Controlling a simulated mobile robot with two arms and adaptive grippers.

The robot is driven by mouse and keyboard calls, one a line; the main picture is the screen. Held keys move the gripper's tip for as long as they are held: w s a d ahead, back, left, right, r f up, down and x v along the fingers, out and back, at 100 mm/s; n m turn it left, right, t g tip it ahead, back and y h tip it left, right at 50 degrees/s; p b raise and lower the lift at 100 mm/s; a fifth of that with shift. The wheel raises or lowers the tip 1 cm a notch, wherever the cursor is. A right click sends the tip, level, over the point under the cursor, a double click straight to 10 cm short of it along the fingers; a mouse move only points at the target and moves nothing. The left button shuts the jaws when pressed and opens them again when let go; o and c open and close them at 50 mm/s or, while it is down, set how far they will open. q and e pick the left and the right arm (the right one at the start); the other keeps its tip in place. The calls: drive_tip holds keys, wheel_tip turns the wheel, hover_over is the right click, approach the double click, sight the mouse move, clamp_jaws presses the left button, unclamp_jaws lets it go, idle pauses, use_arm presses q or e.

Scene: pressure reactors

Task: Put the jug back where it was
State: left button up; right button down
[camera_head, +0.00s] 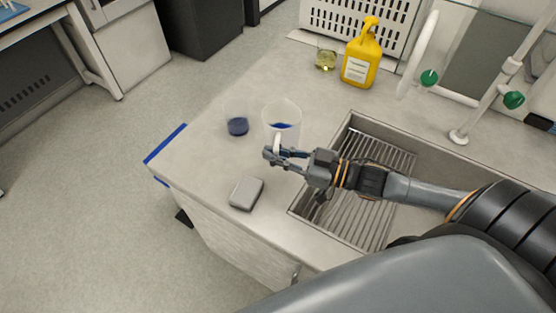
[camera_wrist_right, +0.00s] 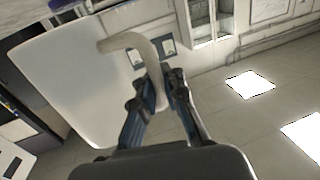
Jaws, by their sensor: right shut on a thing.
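The jug (camera_head: 281,112) is a clear vessel with blue liquid low inside, upright at the left of the sink on the grey counter. My right gripper (camera_head: 271,154) reaches in from the right and is shut on the jug's pale handle. In the right wrist view the gripper (camera_wrist_right: 155,90) holds the curved handle (camera_wrist_right: 127,42), with the pale jug wall (camera_wrist_right: 75,80) filling the left. I cannot tell whether the jug's base touches the counter. My left gripper is not in view.
A beaker with dark blue liquid (camera_head: 237,122) stands just left of the jug. A grey box-like object (camera_head: 246,193) lies in front. A yellow bottle (camera_head: 361,62) and small flask (camera_head: 325,59) stand behind. The sink (camera_head: 300,203) is right. Counter is clear behind the beaker.

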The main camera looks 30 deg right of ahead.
drive_tip(key=shift+w+d+f, duration=0.3)
drive_tip(key=shift+d+f, duration=0.05)
drive_tip(key=shift+f, duration=0.15)
drive_tip(key=f, duration=0.2)
drive_tip(key=shift+w+d+f, duration=0.1)
drive_tip(key=shift+d+f, duration=0.15)
drive_tip(key=shift+f, duration=0.6)
drive_tip(key=c, duration=1.4)
unclamp_jaws()
drive_tip(key=shift+f, duration=0.15)
drive_tip(key=v, duration=1.2)
